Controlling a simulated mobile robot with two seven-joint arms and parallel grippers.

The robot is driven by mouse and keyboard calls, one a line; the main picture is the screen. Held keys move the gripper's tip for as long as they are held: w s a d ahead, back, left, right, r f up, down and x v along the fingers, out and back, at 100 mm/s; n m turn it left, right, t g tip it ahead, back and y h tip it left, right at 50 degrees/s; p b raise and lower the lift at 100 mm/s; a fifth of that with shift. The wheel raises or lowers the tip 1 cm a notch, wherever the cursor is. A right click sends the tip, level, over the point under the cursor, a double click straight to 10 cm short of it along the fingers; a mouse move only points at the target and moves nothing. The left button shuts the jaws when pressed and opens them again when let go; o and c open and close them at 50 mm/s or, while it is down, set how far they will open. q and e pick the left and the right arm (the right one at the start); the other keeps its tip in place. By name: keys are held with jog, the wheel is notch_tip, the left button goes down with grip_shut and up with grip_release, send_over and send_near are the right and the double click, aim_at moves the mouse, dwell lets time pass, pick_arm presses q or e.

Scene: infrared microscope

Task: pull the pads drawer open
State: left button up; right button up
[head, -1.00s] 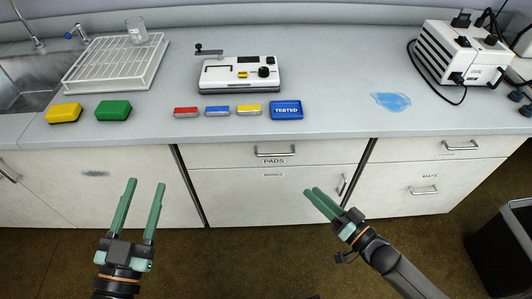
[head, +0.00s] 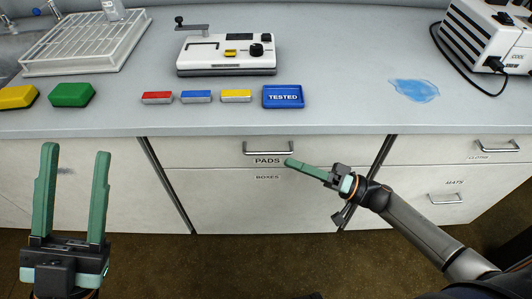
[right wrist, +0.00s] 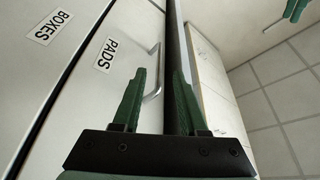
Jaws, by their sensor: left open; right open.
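The pads drawer (head: 210,153) is a white front under the counter, flush with its neighbours, with a "PADS" label. Its metal bar handle (head: 268,149) sits just above the label. My right gripper (head: 289,162) is open, its tips close to the handle's right end in the head view. In the right wrist view, the handle (right wrist: 154,80) shows between the two spread fingers (right wrist: 160,72). I cannot tell whether they reach around it. My left gripper (head: 76,149) is open and empty, pointing up in front of the cabinet at left.
The boxes door (head: 240,205) lies below the drawer. A mats drawer (head: 420,205) is to the right. The counter (head: 330,105) above holds a white instrument (head: 228,55), coloured blocks, a "TESTED" tray (head: 283,105) and a blue spill (head: 414,90).

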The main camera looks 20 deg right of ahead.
aim_at(266, 154)
jog(key=b+x, duration=0.1)
jog(key=x, duration=0.6)
jog(key=shift+w+a, duration=0.2)
jog(key=shift+a, duration=0.1)
jog(key=shift+c, duration=0.3)
grip_shut()
dwell(0.7)
